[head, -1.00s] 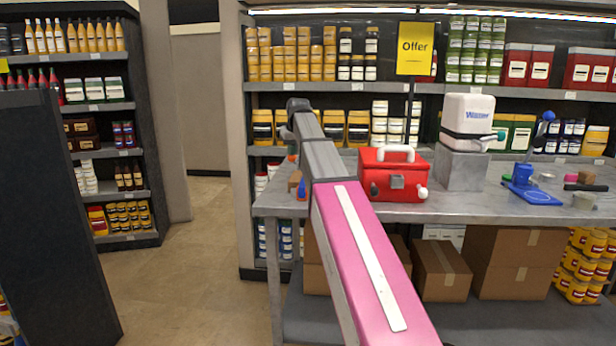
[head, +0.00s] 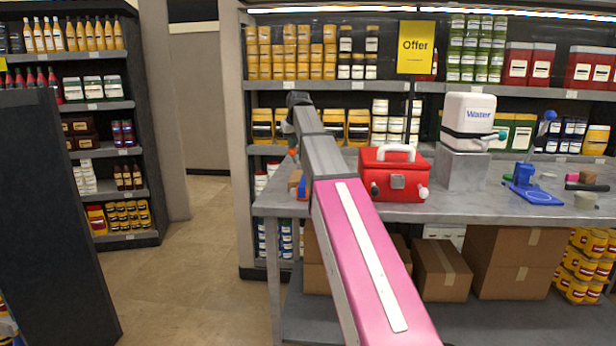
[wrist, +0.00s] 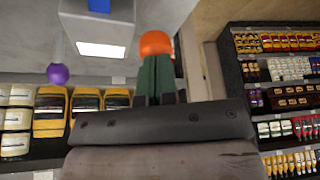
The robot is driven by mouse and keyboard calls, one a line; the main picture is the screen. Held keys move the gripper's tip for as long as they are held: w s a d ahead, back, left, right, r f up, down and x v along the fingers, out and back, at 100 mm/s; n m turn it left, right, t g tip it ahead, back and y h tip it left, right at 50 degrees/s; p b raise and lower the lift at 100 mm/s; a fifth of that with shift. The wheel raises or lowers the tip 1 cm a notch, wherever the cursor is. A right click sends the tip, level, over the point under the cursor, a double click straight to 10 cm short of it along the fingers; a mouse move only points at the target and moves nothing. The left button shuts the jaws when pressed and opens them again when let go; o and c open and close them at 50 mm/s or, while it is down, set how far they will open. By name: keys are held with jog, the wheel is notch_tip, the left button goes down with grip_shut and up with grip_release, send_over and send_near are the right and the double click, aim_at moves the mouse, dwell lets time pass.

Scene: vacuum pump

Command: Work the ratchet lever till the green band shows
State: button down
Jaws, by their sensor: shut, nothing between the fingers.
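In the wrist view my gripper (wrist: 157,80) shows as two dark green fingers close together, shut and empty. An orange ball-shaped knob (wrist: 157,43) lies at their tips; I cannot tell whether they touch it. A grey block with a bright white panel (wrist: 101,49) is up and to the left, and a purple ball (wrist: 58,74) is left of it. No green band shows on the panel. In the head view my arm hides most of this spot. Only an orange bit (head: 293,152) and a blue bit (head: 302,188) show beside it, at the bench's left end.
A red case (head: 394,174) with a white handle stands on the grey bench (head: 470,210), right of my arm. A white water container (head: 467,122) sits on a grey block, with a blue tool stand (head: 530,187) further right. Stocked shelves stand behind; the left floor is clear.

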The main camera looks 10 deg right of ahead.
jog(key=shift+w+d+r, duration=0.1)
jog(key=shift+w+r, duration=0.1)
jog(key=shift+r, duration=0.95)
jog(key=shift+w+d+r, duration=0.1)
jog(key=shift+w+r, duration=0.05)
jog(key=shift+r, duration=1)
jog(key=shift+w+r, duration=0.2)
jog(key=shift+r, duration=0.95)
